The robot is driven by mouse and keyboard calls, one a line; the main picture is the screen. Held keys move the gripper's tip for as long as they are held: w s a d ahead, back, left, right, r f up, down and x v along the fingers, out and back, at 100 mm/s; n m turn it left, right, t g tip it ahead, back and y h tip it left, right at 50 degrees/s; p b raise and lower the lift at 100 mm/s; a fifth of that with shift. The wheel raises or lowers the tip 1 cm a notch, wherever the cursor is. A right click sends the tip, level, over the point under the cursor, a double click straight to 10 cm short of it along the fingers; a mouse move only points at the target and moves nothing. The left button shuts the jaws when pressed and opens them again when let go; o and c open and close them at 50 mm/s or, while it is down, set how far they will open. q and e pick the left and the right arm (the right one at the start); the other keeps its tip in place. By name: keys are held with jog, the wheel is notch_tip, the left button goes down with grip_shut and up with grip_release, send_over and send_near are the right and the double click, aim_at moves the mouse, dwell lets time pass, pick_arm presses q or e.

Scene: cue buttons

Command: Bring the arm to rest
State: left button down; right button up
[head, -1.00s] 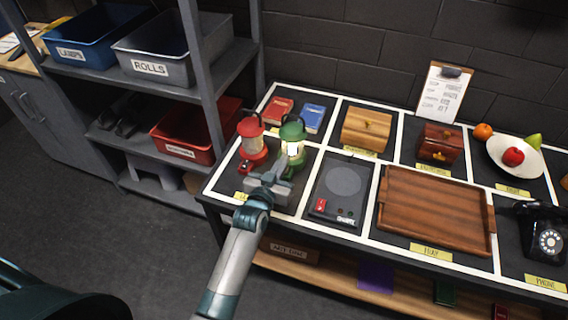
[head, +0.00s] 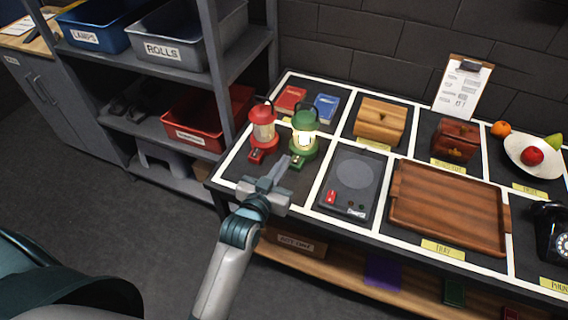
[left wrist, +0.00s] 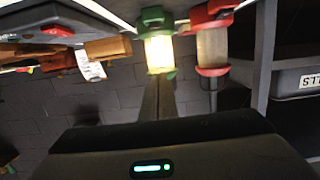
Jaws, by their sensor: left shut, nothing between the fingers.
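My left gripper (head: 270,180) is shut and empty. It is over the front left corner of the table, in front of the lanterns and apart from them in the head view. A red lantern (head: 263,130) and a green lantern (head: 304,138) stand upright side by side on the table. The green one glows. Both also show in the left wrist view, the green lantern (left wrist: 157,45) above the fingers and the red lantern (left wrist: 212,42) to its right. My right gripper is not in view.
The table holds a black cue panel (head: 351,181), a wooden tray (head: 448,205), a wooden box (head: 380,122), a fruit plate (head: 515,150) and a black phone (head: 550,235). A shelf with a red bin (head: 200,128) stands left. The floor (head: 120,220) before it is clear.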

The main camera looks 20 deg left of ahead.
pick_arm(q)
jog(key=shift+f, duration=0.1)
jog(key=s+a+f+m+g, duration=0.1)
jog(key=s+f+g, duration=0.3)
jog(key=s, duration=0.7)
jog(key=s+a+f+g, duration=0.1)
jog(key=s+f+g, duration=0.35)
jog(key=s, duration=0.55)
jog(key=s+a+f+m+g, duration=0.1)
jog(key=s+f+g, duration=0.3)
jog(key=s, duration=0.7)
notch_tip(320, 180, down, 29)
jog(key=s+g+b, duration=0.1)
jog(key=g, duration=0.1)
jog(key=s+a+f+b, duration=0.1)
jog(key=s+a+f, duration=0.1)
jog(key=s+f, duration=1.6)
jog(key=shift+a+f+g+y, duration=0.3)
jog(key=shift+a+f+g, duration=0.1)
jog(key=shift+f, duration=0.3)
jog(key=shift+s, duration=0.1)
